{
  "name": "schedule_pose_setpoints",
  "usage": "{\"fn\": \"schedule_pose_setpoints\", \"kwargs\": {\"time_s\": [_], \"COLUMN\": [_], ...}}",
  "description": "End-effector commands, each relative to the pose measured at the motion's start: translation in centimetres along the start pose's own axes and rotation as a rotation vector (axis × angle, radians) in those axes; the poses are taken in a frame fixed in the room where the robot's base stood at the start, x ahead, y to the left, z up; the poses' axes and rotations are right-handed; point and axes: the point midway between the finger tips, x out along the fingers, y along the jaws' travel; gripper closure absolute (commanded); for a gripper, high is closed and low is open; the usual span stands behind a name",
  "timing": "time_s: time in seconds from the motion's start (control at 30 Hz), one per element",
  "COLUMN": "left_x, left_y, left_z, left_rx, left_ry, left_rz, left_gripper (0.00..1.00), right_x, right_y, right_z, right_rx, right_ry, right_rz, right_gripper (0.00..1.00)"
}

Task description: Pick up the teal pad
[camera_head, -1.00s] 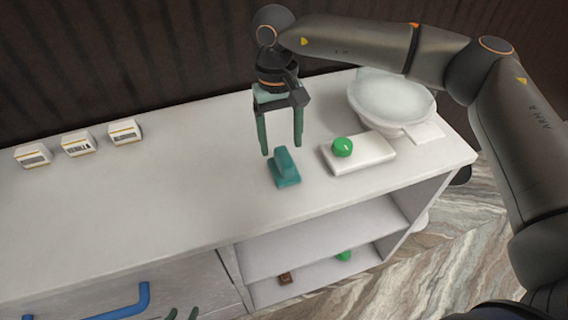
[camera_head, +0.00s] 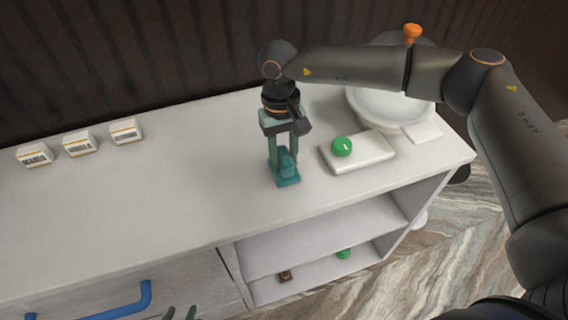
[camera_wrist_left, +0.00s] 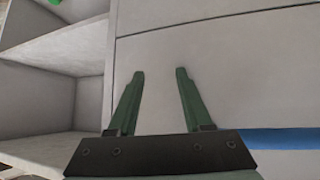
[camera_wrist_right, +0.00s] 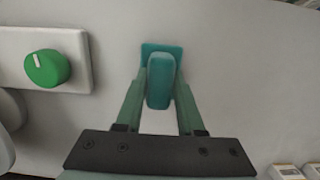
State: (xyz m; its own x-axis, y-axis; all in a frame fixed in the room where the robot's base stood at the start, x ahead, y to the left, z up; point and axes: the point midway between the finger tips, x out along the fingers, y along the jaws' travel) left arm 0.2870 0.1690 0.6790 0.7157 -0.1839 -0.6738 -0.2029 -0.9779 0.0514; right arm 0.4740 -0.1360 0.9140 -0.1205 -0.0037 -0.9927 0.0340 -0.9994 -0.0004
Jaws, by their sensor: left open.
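The teal pad (camera_head: 288,182) is a flat teal base with an upright rounded grip. It sits on the white counter, left of the white slab. My right gripper (camera_head: 284,164) points down over it, with a finger on each side of the grip. In the right wrist view the fingers (camera_wrist_right: 160,90) close against the sides of the pad's grip (camera_wrist_right: 160,82), and the base shows beyond them. My left gripper (camera_head: 181,314) shows only its fingertips at the bottom edge. In the left wrist view it (camera_wrist_left: 160,78) is open and empty before the cabinet front.
A white slab (camera_head: 372,158) with a green knob (camera_head: 342,146) lies right of the pad, with a pale bowl (camera_head: 392,105) behind. Several small labelled boxes (camera_head: 80,144) stand at left. Below are an open shelf (camera_head: 320,240) and a blue handle (camera_head: 130,306). The counter's middle is clear.

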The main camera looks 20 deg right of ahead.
Motion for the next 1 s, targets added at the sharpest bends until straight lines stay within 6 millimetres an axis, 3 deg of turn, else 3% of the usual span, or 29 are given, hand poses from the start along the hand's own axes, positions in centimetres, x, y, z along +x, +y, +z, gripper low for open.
{"fn": "schedule_pose_setpoints", "kwargs": {"time_s": [0.03,0.3,0.77,1.0], "left_x": [0.0,0.0,0.0,0.1], "left_y": [0.0,0.0,0.1,0.1], "left_z": [0.0,0.1,0.1,0.2], "left_rx": [0.0,0.0,-0.001,-0.001], "left_ry": [-0.001,-0.002,-0.002,-0.002], "left_rz": [0.0,0.001,0.001,0.002], "left_gripper": [0.5,0.5,0.5,0.5], "right_x": [0.0,0.0,-0.3,-2.9], "right_y": [0.0,0.0,0.0,0.0], "right_z": [0.0,0.0,0.0,0.2], "right_rx": [0.0,0.0,0.0,0.001], "right_ry": [0.0,0.0,0.001,0.004], "right_rz": [0.0,0.0,0.0,-0.001], "right_gripper": [0.71,1.0,1.0,1.0]}}
